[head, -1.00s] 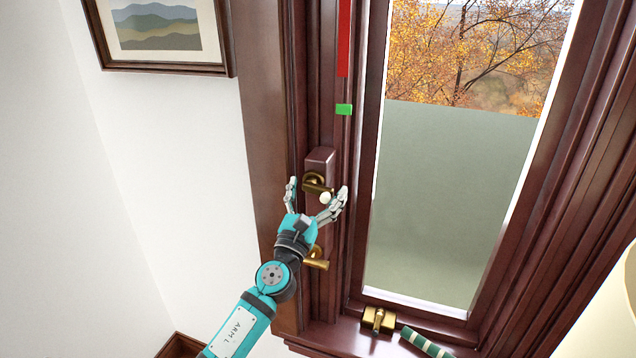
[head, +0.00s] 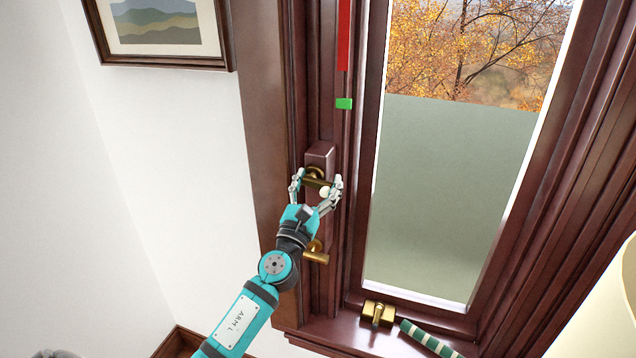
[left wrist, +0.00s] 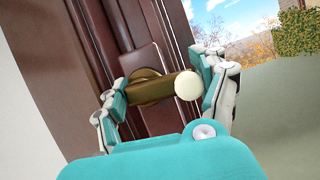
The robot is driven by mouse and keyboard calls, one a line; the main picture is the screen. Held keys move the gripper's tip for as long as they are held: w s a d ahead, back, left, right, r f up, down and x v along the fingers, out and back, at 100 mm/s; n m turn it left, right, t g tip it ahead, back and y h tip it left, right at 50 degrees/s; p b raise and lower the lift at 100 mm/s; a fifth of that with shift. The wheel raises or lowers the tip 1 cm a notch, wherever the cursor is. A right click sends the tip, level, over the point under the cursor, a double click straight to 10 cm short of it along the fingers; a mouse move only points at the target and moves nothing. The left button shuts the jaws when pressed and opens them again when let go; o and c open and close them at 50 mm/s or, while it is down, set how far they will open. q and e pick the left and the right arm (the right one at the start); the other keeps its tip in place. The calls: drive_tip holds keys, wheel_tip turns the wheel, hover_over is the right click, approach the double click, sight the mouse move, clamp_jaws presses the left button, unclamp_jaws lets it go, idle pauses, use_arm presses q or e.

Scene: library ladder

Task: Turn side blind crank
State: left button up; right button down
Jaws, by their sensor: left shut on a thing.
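The side blind crank is a brass arm with a white knob, on a brown block (head: 321,157) on the left window jamb. The crank's white knob (head: 325,191) shows between my left gripper's fingers. My left gripper (head: 319,189) is shut on the crank, with a finger on each side. In the left wrist view, the brass crank arm (left wrist: 153,89) lies across between the fingers and the white knob (left wrist: 188,85) is by the right finger. A pale green blind (head: 445,190) covers the lower window pane.
A second brass handle (head: 315,253) is below, close to my left wrist. A brass fitting (head: 378,313) and a green-striped rod (head: 430,340) are on the sill. A red strip (head: 344,35) and green marker (head: 344,104) are above.

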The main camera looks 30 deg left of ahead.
sight(306, 164)
use_arm(q)
drive_tip(key=shift+r+n, duration=0.1)
drive_tip(key=shift+n, duration=0.5)
